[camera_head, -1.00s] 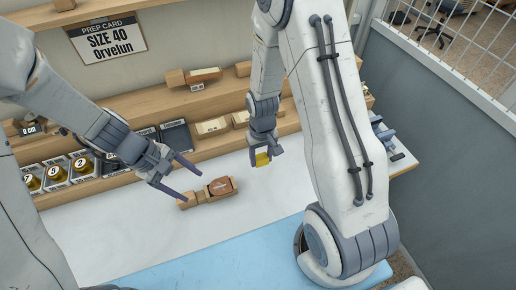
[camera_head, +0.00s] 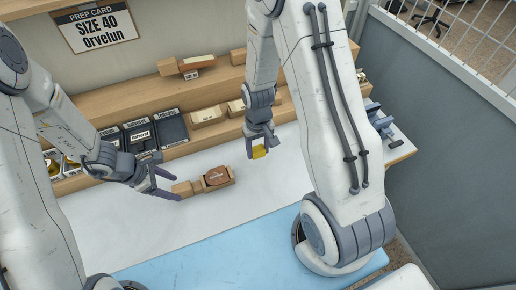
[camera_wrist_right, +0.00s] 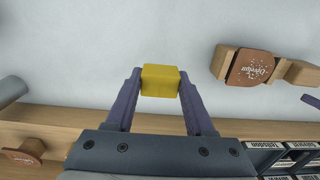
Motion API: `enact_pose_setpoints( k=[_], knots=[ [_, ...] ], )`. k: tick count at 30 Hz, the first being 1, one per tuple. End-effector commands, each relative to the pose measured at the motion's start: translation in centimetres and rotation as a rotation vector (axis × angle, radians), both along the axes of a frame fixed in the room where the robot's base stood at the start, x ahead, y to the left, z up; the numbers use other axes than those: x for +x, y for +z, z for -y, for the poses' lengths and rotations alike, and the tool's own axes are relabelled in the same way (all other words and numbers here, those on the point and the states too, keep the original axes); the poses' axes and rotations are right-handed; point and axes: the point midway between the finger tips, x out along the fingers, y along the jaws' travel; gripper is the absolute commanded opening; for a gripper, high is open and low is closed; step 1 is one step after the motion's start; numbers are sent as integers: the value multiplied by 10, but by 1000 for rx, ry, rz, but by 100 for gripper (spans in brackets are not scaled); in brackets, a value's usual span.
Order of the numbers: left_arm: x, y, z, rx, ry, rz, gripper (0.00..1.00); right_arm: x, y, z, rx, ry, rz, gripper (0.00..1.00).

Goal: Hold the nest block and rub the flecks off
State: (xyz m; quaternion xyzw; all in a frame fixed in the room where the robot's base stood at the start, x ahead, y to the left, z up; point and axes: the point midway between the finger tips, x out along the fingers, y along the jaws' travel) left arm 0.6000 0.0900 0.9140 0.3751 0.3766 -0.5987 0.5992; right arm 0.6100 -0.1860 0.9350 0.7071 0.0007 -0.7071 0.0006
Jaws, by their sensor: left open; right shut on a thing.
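The wooden nest block (camera_head: 190,188) lies on the white bench top, with a brown piece (camera_head: 217,176) seated in its wider end. In the right wrist view the brown piece (camera_wrist_right: 250,68) carries white lettering and pale flecks; the block (camera_wrist_right: 300,73) sits at the right. My left gripper (camera_head: 172,184) is open, its fingers at the narrow left end of the block; I cannot tell whether they touch it. My right gripper (camera_wrist_right: 160,84) is shut on a yellow block (camera_wrist_right: 160,80), held to the right of the nest block, seemingly above the bench.
Wooden shelves (camera_head: 160,92) behind hold dark labelled trays (camera_head: 171,128), pale blocks (camera_head: 207,115) and yellow-topped jars (camera_head: 70,168). A prep card on the wall (camera_head: 96,24) reads SIZE 40 Orvelun. A blue mat (camera_head: 235,240) covers the front. White bench between is clear.

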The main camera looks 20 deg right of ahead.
Motion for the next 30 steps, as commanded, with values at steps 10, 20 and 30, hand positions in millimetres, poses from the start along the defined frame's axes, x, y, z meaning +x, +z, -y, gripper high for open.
enact_pose_setpoints(
  k=[10, 20, 30],
  knots=[
    [0, -34, 15, 0, -2, 2, 75, 0, -40, 0, 0, 0, 0, 9],
    [0, -35, 17, 0, -1, 2, 75, 0, -41, 0, 0, 0, 0, 9],
    [0, -35, 17, 0, -1, 2, 0, 0, -42, 0, 0, 0, 0, 9]
  ],
)
